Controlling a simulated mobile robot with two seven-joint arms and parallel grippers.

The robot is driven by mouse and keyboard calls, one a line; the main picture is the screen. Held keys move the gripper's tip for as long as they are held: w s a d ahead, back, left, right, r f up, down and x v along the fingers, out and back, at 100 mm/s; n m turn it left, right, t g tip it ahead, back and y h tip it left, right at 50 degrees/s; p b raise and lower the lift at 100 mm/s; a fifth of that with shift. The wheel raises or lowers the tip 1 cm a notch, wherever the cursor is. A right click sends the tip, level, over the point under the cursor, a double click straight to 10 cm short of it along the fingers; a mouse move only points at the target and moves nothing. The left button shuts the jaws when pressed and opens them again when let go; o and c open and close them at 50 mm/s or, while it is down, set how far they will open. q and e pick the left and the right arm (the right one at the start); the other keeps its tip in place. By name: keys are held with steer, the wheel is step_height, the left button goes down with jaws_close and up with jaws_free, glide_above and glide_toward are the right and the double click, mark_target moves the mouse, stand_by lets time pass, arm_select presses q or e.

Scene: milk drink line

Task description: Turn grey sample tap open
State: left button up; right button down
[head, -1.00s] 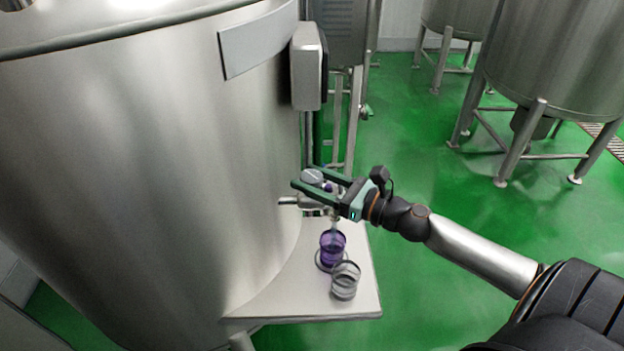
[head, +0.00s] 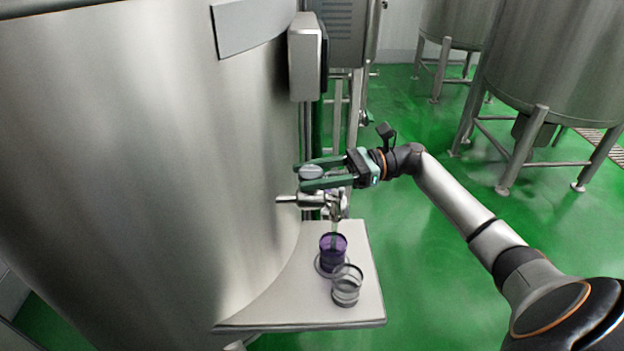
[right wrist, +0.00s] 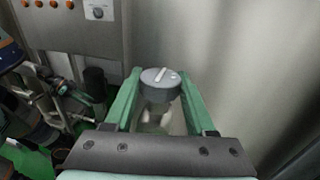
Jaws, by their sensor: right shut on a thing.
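The grey sample tap's round knob (head: 311,172) is at the side of the large steel tank, above a small shelf. Its metal body (head: 304,200) runs from the tank wall below my gripper. My right gripper (head: 302,177) comes from the right, with one green finger on each side of the knob, shut on it. In the right wrist view the grey knob (right wrist: 160,84) sits between the fingertips, with a pale bar slanting across its top. The lower part of the tap is partly hidden by my fingers. My left gripper is out of view.
A purple cup (head: 333,250) stands on the pale shelf (head: 290,300) below the tap. A clear cup (head: 346,287) stands just in front of it. The steel tank (head: 150,180) fills the left. Green floor is open on the right.

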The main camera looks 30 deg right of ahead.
steer(key=shift+a+r+n+g, duration=0.1)
steer(key=shift+n+g, duration=0.4)
steer(key=shift+g, duration=0.1)
steer(key=shift+c, duration=1.2)
jaws_free()
steer(key=b+v, duration=0.3)
steer(key=v, duration=0.9)
steer(key=shift+d, duration=0.3)
steer(key=shift+f, duration=0.25)
